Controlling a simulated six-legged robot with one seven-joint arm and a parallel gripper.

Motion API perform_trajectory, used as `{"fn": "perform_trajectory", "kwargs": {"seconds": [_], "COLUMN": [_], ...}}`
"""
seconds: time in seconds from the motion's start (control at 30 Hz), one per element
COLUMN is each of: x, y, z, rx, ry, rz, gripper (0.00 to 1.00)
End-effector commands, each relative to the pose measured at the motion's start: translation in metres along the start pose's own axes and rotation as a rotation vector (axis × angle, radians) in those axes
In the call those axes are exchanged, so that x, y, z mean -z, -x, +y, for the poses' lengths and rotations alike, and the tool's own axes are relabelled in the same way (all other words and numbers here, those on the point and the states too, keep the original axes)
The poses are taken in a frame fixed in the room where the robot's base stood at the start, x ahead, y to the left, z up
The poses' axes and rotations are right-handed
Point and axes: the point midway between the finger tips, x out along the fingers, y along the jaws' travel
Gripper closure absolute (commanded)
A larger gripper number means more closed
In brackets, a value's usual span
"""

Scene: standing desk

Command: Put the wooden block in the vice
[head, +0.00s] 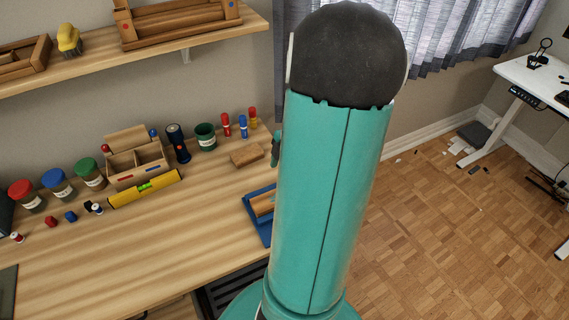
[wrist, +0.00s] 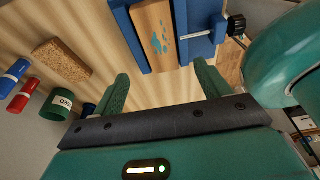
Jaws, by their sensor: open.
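The wooden block (wrist: 155,35) is light brown with blue marks on its face. In the wrist view it lies between the blue jaws of the vice (wrist: 201,22), at the top middle. I cannot tell whether the jaws press on it. The head view shows the block (head: 263,205) and blue vice (head: 256,228) near the desk's right end, partly hidden by my arm. My gripper (wrist: 161,70) is open and empty, its two green fingers apart, with the block just beyond their tips. In the head view my arm hides most of the gripper.
A cork block (head: 247,155) lies behind the vice, with a green cup (head: 205,137) and several coloured markers behind it. A yellow level (head: 146,188), a wooden organiser (head: 135,160) and lidded jars stand further left. The front middle of the desk is clear. A shelf (head: 200,45) hangs above.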

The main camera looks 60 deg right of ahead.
Motion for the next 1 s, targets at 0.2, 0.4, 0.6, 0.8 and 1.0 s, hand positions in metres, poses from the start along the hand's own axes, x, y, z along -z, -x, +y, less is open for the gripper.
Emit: {"fn": "perform_trajectory", "kwargs": {"seconds": [0.2,0.4,0.6,0.8,1.0], "x": [0.000,0.000,0.030,0.112,0.191], "y": [0.024,0.027,0.035,0.057,0.078], "z": [0.001,0.001,0.005,0.005,-0.014], "rx": [-0.001,0.000,-0.002,-0.059,-0.182], "ry": [-0.001,0.000,-0.048,-0.212,-0.400], "rz": [-0.001,0.000,-0.049,-0.154,-0.190], "gripper": [0.24,0.24,0.24,0.24,0.24]}}
